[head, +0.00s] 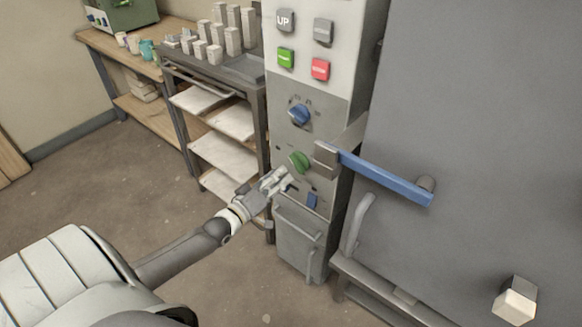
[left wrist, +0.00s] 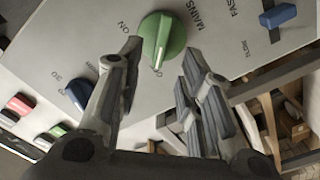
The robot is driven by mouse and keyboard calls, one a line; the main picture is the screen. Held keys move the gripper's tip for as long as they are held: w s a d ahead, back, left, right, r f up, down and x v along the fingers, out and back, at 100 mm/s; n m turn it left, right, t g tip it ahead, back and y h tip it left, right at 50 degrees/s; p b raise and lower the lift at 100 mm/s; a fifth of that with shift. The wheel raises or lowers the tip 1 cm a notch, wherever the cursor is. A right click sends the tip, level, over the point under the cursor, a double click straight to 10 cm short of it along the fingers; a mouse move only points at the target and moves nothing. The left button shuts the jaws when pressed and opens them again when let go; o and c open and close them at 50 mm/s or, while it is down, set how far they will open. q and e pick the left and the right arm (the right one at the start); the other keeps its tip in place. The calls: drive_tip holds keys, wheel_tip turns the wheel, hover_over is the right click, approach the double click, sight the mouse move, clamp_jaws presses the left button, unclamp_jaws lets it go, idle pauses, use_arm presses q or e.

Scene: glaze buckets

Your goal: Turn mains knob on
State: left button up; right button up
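The green mains knob (head: 299,161) is on the grey control panel (head: 318,107), below a blue knob (head: 298,114). My left gripper (head: 284,178) is just below and left of the green knob in the head view. In the left wrist view the green knob (left wrist: 163,40) shows beyond and between the spread fingertips of my left gripper (left wrist: 162,58), which is open and holds nothing. Contact cannot be told. The knob's white line points toward a partly covered label; the ON label lies to its left. My right gripper is not in view.
A blue lever handle (head: 385,177) juts out right of the green knob, on a large grey door (head: 480,130). A small blue switch (head: 312,200) is below the knob. A shelf rack (head: 222,150) stands left of the panel. The floor at left is clear.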

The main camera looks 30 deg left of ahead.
sight(294, 165)
use_arm(q)
drive_tip(key=w, duration=0.5)
drive_tip(key=shift+d, duration=0.2)
drive_tip(key=shift+w+f, duration=0.1)
drive_tip(key=shift+w, duration=0.5)
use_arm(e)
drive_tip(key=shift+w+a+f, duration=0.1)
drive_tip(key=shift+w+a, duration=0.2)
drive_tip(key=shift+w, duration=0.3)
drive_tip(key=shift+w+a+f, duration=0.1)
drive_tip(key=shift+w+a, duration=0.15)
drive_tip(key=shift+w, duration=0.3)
use_arm(q)
drive_tip(key=shift+c, duration=0.3)
clamp_jaws()
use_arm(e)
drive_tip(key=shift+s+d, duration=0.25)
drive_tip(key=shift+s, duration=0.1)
